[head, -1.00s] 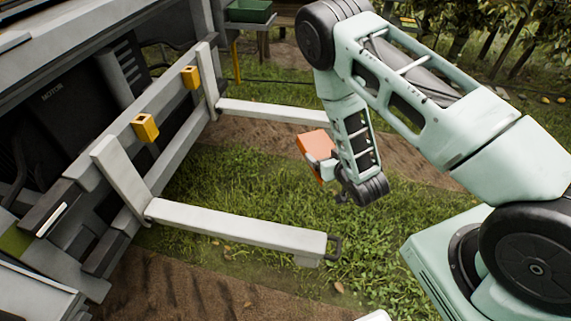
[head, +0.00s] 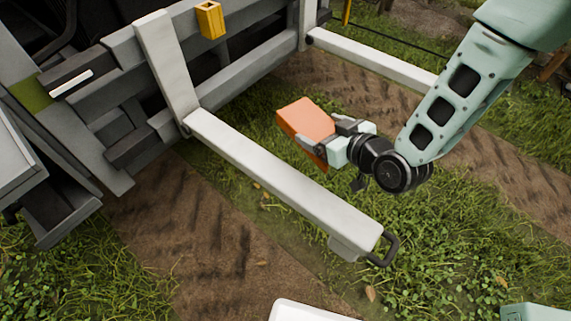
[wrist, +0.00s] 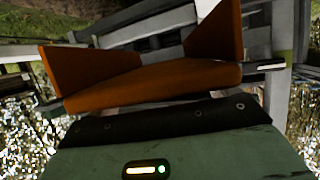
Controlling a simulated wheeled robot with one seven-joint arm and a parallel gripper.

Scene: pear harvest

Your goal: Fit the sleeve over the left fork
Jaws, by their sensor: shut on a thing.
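The orange sleeve (head: 303,118) is held tilted in my gripper (head: 328,136) above the grass, in the gap between the two pale forks. My gripper is shut on it. In the wrist view the sleeve (wrist: 155,88) spans the picture, with two raised orange sides and an open middle. The nearer fork (head: 280,178), leftmost in the head view, runs from the machine to a free end with a dark handle (head: 388,248). The farther fork (head: 372,60) lies beyond my arm, which hides its end. The sleeve appears apart from both forks.
The grey machine frame (head: 245,67) with upright posts (head: 166,62) fills the upper left. A yellow block (head: 209,20) sits on its crossbar. Grass and brown soil strips lie below. A white object (head: 305,311) shows at the bottom edge.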

